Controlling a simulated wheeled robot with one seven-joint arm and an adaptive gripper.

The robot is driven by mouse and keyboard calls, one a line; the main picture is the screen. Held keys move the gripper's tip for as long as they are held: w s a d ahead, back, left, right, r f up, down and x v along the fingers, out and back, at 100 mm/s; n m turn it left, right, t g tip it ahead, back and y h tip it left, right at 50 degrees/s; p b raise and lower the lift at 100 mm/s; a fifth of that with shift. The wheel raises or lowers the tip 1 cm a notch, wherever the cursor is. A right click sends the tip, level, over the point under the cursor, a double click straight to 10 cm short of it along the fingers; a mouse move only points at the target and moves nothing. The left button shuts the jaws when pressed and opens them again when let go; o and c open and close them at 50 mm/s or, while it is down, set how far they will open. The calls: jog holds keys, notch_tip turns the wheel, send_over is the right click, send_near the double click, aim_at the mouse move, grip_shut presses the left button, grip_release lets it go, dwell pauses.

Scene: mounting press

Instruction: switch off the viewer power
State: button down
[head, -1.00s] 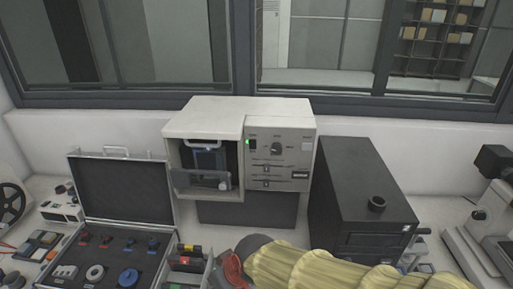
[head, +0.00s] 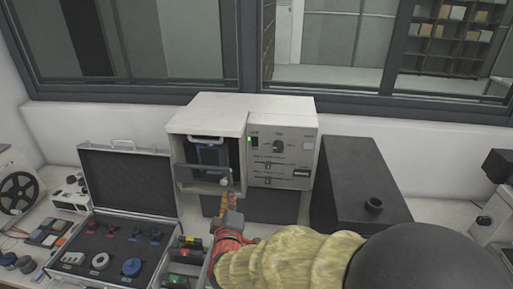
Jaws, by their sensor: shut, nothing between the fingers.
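A cream viewer (head: 243,110) stands at the back of the counter, with an open bay on its left half and a control panel (head: 284,155) on its right half. The panel has a green light (head: 249,139), a dark power switch (head: 254,143) beside it, a round knob (head: 278,146) and two sliders. My gripper (head: 229,194) is shut and empty, just in front of and below the viewer's bay, left of the panel. My arm in its yellow sleeve covers the counter in front.
An open black case (head: 130,190) with several knobs and plugs lies at left. A black box (head: 352,180) with a round cap (head: 374,205) stands right of the viewer. A reel (head: 20,193) is at far left.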

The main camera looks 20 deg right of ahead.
aim_at(255, 140)
jog(key=s+d+r+n+t+h, duration=0.1)
jog(key=d+r+h, duration=0.3)
jog(key=r, duration=0.4)
jog(key=shift+s+d+n+t+h, duration=0.15)
jog(key=shift+d+n+t+h, duration=0.2)
jog(key=shift+d+n, duration=0.5)
jog(key=x, duration=0.4)
jog(key=b+x, duration=0.1)
jog(key=x, duration=0.9)
jog(key=shift+a+b, duration=0.25)
jog(key=shift+b, duration=0.05)
jog(key=shift+r, duration=0.1)
